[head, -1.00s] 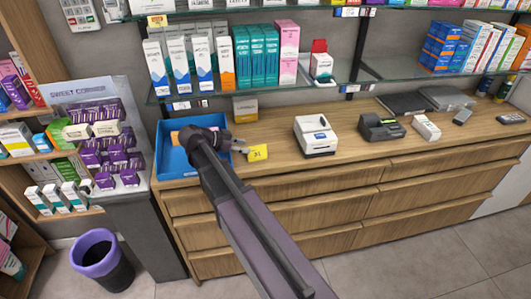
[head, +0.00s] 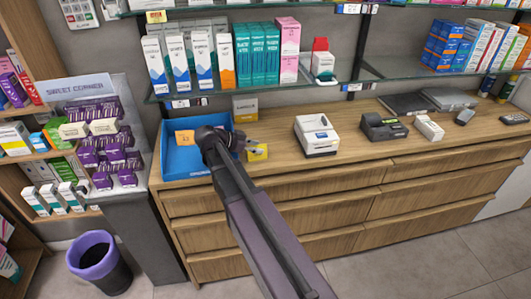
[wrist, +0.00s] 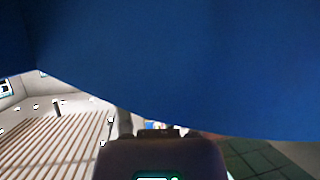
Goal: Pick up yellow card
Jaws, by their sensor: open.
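A small yellow card (head: 257,155) lies on the wooden counter just right of the blue tray. In the head view my gripper (head: 254,145) is at the card, its fingers pointing right and covering part of it. My gripper is open, and nothing shows held in it. I cannot tell whether the fingers touch the card. In the wrist view a large blue surface (wrist: 180,60) fills the top, and neither the card nor the fingertips can be made out.
The blue tray (head: 166,160) with an orange card (head: 185,137) lies left of my gripper. A carton (head: 245,108) stands behind it. A white printer (head: 316,135) and a dark card terminal (head: 382,127) stand to the right. A glass shelf (head: 205,94) of boxes hangs above.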

